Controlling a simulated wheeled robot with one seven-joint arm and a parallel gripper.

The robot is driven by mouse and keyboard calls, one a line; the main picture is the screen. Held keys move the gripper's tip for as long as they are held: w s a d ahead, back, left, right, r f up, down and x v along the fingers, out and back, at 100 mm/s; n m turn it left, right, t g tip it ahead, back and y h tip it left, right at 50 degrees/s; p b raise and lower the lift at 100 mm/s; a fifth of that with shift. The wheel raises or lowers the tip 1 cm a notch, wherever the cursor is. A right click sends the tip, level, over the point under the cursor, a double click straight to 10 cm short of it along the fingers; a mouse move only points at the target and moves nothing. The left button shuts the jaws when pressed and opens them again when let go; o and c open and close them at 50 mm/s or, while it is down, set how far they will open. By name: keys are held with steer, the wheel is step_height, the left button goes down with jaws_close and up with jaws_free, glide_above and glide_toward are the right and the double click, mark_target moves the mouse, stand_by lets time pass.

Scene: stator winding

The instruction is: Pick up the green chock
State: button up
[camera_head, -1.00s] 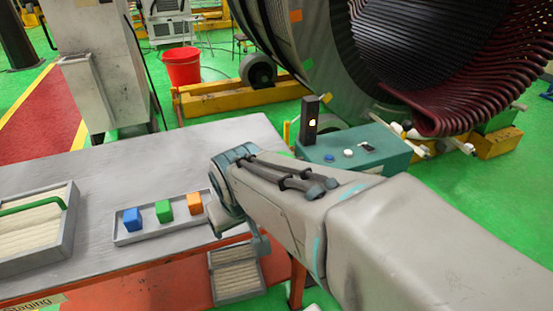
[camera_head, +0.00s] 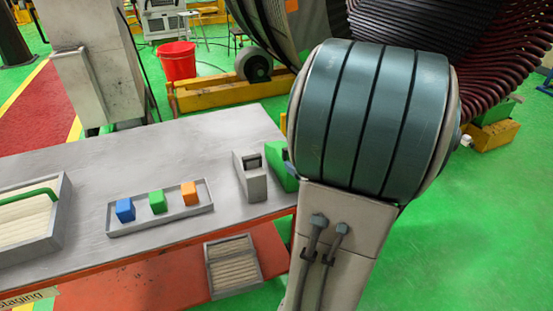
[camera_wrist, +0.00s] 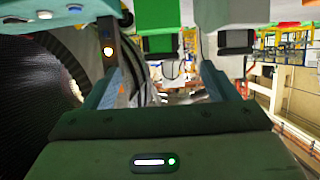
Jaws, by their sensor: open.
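The green chock (camera_head: 282,166) is a green wedge standing on the grey table near its right end, beside a grey wedge (camera_head: 250,176). My arm's large rounded joint partly covers it in the head view. In the wrist view the green chock (camera_wrist: 158,16) is at the top middle, with a dark part at its end. It appears in line with the gap between the fingers and beyond their tips. My gripper (camera_wrist: 160,70) is open and empty, one finger on each side of the gap. The gripper is hidden in the head view.
The grey wedge (camera_wrist: 235,14) is close to the chock, to the right in the wrist view. A tray (camera_head: 160,226) holds blue, green and orange cubes. A slatted box (camera_head: 233,266) lies on the lower red shelf. The table's middle is clear.

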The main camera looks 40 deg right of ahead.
steer(key=p+x, duration=0.6)
steer(key=x, duration=0.1)
steer(key=shift+w+d+f, duration=0.1)
steer(key=shift+w, duration=0.25)
steer(key=shift+p+x, duration=0.85)
steer(key=shift+x, duration=2.15)
steer(key=c, duration=1.2)
